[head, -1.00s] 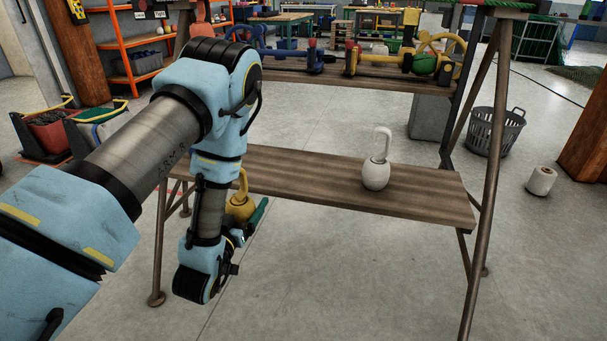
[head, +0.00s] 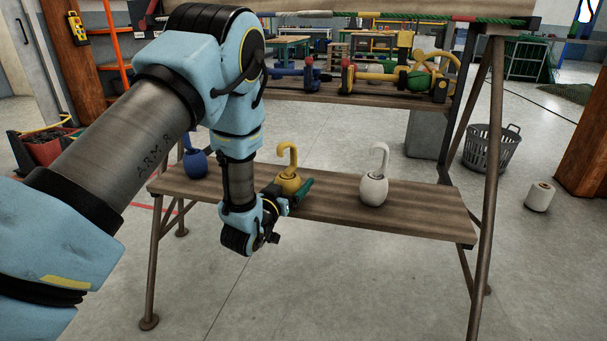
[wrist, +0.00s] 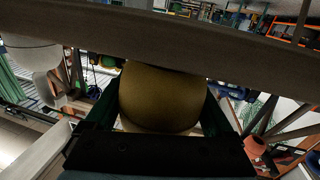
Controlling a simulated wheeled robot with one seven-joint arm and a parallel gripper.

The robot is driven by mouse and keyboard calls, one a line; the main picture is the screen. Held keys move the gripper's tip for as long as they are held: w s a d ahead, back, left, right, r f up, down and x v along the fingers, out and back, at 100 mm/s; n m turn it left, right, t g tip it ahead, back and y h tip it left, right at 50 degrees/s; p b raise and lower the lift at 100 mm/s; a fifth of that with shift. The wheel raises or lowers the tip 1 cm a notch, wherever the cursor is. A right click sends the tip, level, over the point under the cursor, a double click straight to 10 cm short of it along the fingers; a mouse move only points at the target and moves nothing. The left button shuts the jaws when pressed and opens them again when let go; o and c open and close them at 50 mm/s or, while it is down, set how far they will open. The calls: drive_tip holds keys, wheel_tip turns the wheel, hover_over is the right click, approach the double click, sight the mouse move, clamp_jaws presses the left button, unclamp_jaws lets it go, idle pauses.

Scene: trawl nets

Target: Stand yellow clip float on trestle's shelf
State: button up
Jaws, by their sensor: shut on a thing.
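The yellow clip float (head: 287,184) is upright with its hook on top, at the middle of the trestle's shelf (head: 430,210). My gripper (head: 299,190) is shut on its body from the near side. In the wrist view, which is upside down, the float's rounded body (wrist: 160,98) sits between the green fingers of my gripper (wrist: 162,105). The shelf's edge (wrist: 160,35) crosses that view and hides the float's base. I cannot tell whether the base touches the shelf.
A white clip float (head: 373,190) stands to the right on the shelf and a blue one (head: 194,163) to the left, partly behind my arm. A grey basket (head: 489,148) is on the floor at right.

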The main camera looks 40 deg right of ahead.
drive_tip(key=x, duration=0.6)
drive_tip(key=shift+f, duration=0.15)
drive_tip(key=shift+f, duration=0.15)
drive_tip(key=o, duration=1.1)
drive_tip(key=shift+o, duration=0.2)
drive_tip(key=shift+r, duration=0.25)
drive_tip(key=v, duration=1.2)
